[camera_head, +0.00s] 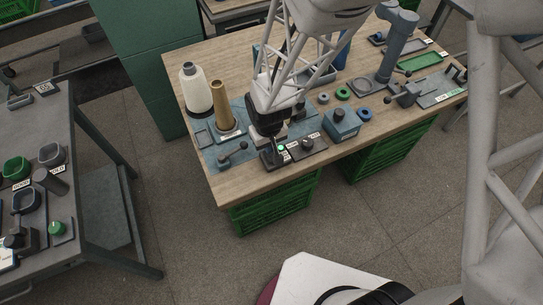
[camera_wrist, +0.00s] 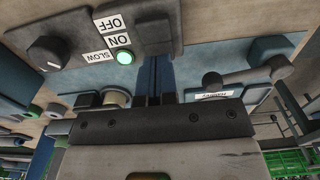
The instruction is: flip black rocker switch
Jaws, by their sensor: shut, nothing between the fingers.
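The black rocker switch (camera_wrist: 155,36) sits on a dark control panel (camera_wrist: 200,12), beside the OFF and ON labels (camera_wrist: 113,32) and a lit green lamp (camera_wrist: 124,57). My gripper (camera_wrist: 155,62) is shut and empty, its fingertips close to the switch. I cannot tell whether they touch it. In the head view my gripper (camera_head: 273,146) points down over the left end of the panel (camera_head: 314,147), near the lit green lamp (camera_head: 281,147). The switch is mostly hidden by my gripper there, and its tilt is unclear.
A black knob (camera_wrist: 45,52) with a SLOW label (camera_wrist: 100,57) is on the same panel. A white thread cone (camera_head: 195,90) and a tan cone (camera_head: 222,107) stand to the left. A blue box (camera_head: 341,123) stands to the right. The wooden table's front edge (camera_head: 275,181) is close.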

